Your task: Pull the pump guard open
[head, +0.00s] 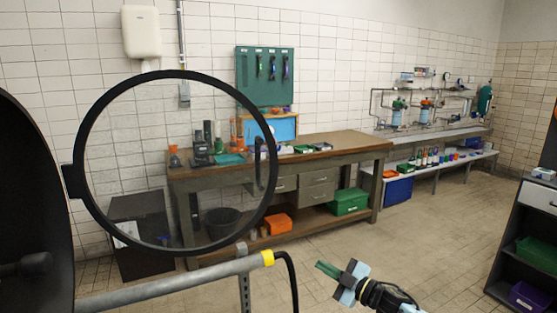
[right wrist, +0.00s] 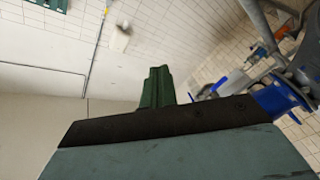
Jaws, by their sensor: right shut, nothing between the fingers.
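The pump guard (head: 97,104) is a round clear pane in a thick black ring, at the left of the head view. A black hinge block joins its left side to the dark round housing (head: 30,200). The guard stands swung out from the housing, with the bench seen through it. A dark upright handle (head: 260,165) is on its right side. My right gripper (head: 325,268) is below and right of the ring, apart from the handle, its green fingers shut and empty. Its fingers also show in the right wrist view (right wrist: 157,88). My left gripper is not in view.
A grey pipe (head: 170,284) with a yellow band and black hose runs below the guard. A wooden workbench (head: 345,145) with tools stands behind. A dark shelf unit (head: 538,195) is at the right. Tiled floor (head: 420,225) between them is clear.

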